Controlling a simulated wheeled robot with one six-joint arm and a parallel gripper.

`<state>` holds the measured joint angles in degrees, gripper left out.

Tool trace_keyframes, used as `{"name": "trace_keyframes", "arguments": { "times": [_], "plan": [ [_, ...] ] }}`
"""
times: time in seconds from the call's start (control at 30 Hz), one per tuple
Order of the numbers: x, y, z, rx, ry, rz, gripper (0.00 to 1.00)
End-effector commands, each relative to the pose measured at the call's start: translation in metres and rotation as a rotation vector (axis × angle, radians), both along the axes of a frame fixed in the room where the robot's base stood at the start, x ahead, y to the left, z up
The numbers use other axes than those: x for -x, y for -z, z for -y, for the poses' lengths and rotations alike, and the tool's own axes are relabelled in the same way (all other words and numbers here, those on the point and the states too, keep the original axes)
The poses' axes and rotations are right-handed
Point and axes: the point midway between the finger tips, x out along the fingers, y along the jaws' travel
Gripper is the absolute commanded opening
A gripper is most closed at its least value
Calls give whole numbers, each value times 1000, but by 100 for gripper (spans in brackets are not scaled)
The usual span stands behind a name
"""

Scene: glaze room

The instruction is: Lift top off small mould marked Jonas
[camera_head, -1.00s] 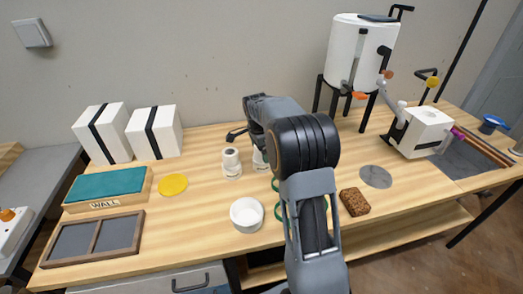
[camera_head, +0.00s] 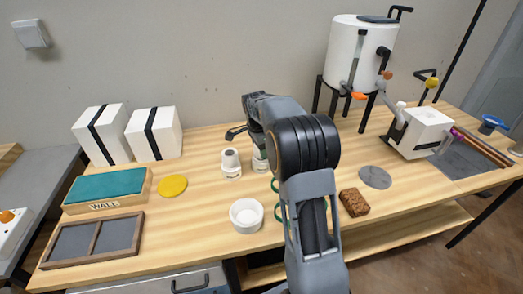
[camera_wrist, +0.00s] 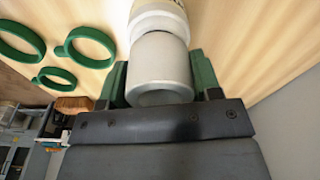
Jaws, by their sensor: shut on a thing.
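My gripper (camera_wrist: 158,78) has its green fingers on both sides of a pale grey, hollow cylindrical top (camera_wrist: 160,62) and is shut on it. Below the top, a wider white mould body (camera_wrist: 158,18) shows at the upper edge of the wrist view. I cannot tell whether the two parts are apart. In the head view this small mould (camera_head: 260,160) stands on the bench, partly hidden behind my arm. A similar small white mould (camera_head: 231,165) stands just left of it. No name on either is readable here.
A white round pot (camera_head: 246,215) stands nearer the front. Green rings (camera_wrist: 90,46) lie on the wooden bench (camera_head: 200,216), with a brown block (camera_head: 354,202) and grey disc (camera_head: 375,177) to the right. A yellow disc (camera_head: 172,186) lies left. Two strapped white blocks (camera_head: 154,134) stand behind.

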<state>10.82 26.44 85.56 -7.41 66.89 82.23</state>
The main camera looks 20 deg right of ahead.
Motion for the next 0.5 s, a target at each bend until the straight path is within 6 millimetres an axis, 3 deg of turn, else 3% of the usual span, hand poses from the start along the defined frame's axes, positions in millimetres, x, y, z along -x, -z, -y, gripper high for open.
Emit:
{"name": "trace_keyframes", "arguments": {
  "times": [0.17,0.5],
  "plan": [
    [0,-26,0,1,1,4,33],
    [50,-83,0,1,0,5,33]
  ]
}}
